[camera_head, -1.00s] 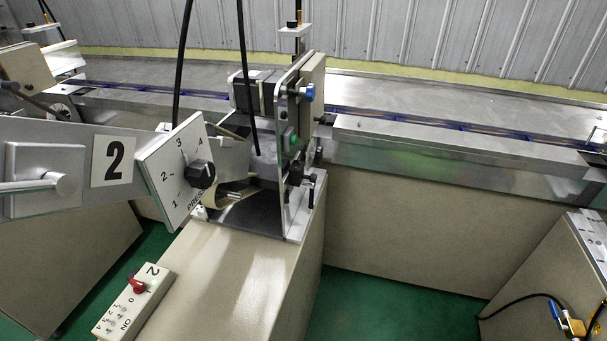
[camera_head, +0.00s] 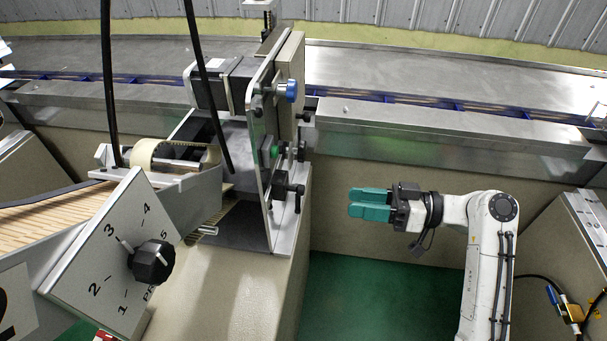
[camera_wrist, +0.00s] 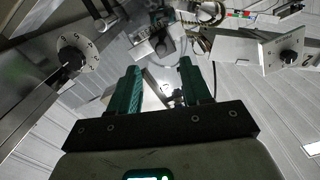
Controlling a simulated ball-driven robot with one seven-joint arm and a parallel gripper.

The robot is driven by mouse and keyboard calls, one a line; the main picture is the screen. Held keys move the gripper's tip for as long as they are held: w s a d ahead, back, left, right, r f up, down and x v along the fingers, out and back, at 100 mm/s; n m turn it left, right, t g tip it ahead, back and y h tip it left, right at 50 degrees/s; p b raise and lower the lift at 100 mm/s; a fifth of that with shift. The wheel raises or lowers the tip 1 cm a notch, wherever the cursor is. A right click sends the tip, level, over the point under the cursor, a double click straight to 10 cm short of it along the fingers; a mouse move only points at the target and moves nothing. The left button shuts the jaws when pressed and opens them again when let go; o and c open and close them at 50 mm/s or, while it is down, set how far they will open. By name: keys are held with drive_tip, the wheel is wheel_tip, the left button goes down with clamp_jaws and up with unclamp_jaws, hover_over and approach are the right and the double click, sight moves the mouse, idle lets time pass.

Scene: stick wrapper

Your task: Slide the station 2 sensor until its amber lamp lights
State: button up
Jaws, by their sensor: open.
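My gripper (camera_head: 370,203) has teal fingers and points left, in free air right of the wrapper station's metal side plate (camera_head: 262,175). In the wrist view its fingers (camera_wrist: 160,82) stand apart with nothing between them. A gold block (camera_head: 573,312) with a blue part and a black cable sits at the lower right, well apart from my gripper. I cannot tell whether it is the station 2 sensor. No lit amber lamp can be made out. The number plate (camera_head: 15,312) at the left edge is cut off.
A tilted dial panel (camera_head: 105,255) with a black knob (camera_head: 152,262) stands at the lower left. The side plate carries a blue knob (camera_head: 291,91), a green button (camera_head: 274,151) and a black clamp handle (camera_head: 290,190). The conveyor (camera_head: 430,120) runs behind. Green floor (camera_head: 370,295) lies open below my gripper.

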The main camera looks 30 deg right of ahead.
drive_tip(key=p, duration=0.2)
approach(289, 187)
drive_tip(key=x, duration=0.6)
drive_tip(key=shift+f, duration=0.15)
drive_tip(key=shift+c, duration=0.4)
clamp_jaws()
